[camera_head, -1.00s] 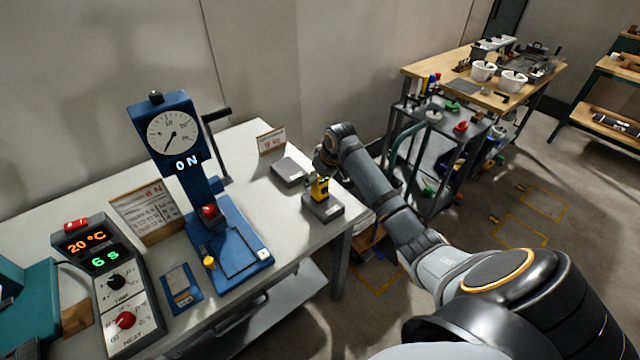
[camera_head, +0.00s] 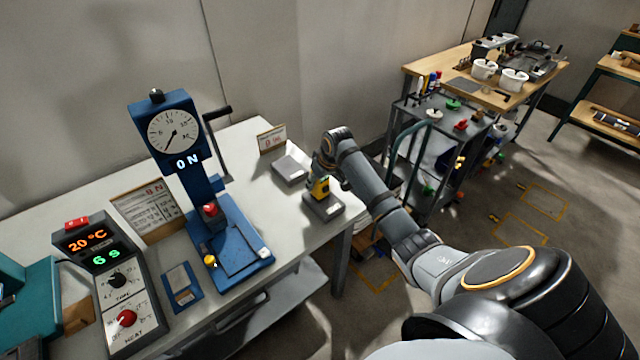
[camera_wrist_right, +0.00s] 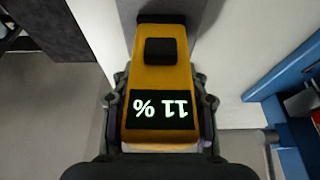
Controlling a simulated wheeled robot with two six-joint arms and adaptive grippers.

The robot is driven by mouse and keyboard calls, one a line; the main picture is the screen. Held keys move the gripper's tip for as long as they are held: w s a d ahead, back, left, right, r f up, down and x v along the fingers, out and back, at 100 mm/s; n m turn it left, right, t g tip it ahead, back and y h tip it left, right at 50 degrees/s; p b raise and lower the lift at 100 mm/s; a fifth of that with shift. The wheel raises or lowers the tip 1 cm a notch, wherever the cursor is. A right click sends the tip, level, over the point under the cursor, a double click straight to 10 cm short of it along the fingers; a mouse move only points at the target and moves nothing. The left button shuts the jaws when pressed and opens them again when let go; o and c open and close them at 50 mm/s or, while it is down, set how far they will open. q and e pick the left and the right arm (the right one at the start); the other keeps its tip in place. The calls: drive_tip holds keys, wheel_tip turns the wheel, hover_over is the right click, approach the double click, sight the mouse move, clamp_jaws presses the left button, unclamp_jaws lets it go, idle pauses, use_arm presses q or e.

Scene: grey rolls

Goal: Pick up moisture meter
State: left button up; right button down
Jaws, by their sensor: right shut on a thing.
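The moisture meter (camera_head: 321,188) is a small yellow device with a dark part. It stands over a grey block (camera_head: 323,207) near the right end of the white table. In the right wrist view the yellow meter (camera_wrist_right: 160,75) fills the middle, its display reading 11 %, upside down. My right gripper (camera_wrist_right: 160,115) has a finger on each side of the meter and is shut on it. In the head view my right gripper (camera_head: 322,170) is at the meter's upper end, partly hidden by its own wrist. Whether the meter touches the block cannot be told. My left gripper is not in view.
A blue press with a dial (camera_head: 175,135) stands left of the meter. A control box (camera_head: 105,280) is at the left. A tool cart (camera_head: 450,125) stands beyond the table.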

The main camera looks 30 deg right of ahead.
drive_tip(key=shift+r, duration=0.1)
drive_tip(key=shift+w+r, duration=0.1)
drive_tip(key=shift+r, duration=0.2)
wheel_tip(320, 180, up, 2)
drive_tip(key=shift+r+b, duration=0.2)
drive_tip(key=shift+b, duration=0.45)
drive_tip(key=s+r, duration=0.2)
drive_tip(key=r, duration=0.1)
drive_tip(key=s+r, duration=0.1)
drive_tip(key=shift+s+a+r, duration=0.15)
drive_tip(key=shift+s+a, duration=0.15)
drive_tip(key=shift+s, duration=0.05)
drive_tip(key=s+a+r+b, duration=0.1)
drive_tip(key=s+r, duration=0.4)
drive_tip(key=s, duration=0.5)
drive_tip(key=shift+a+r+b, duration=0.3)
drive_tip(key=shift+a+b, duration=0.05)
drive_tip(key=shift+a, duration=0.45)
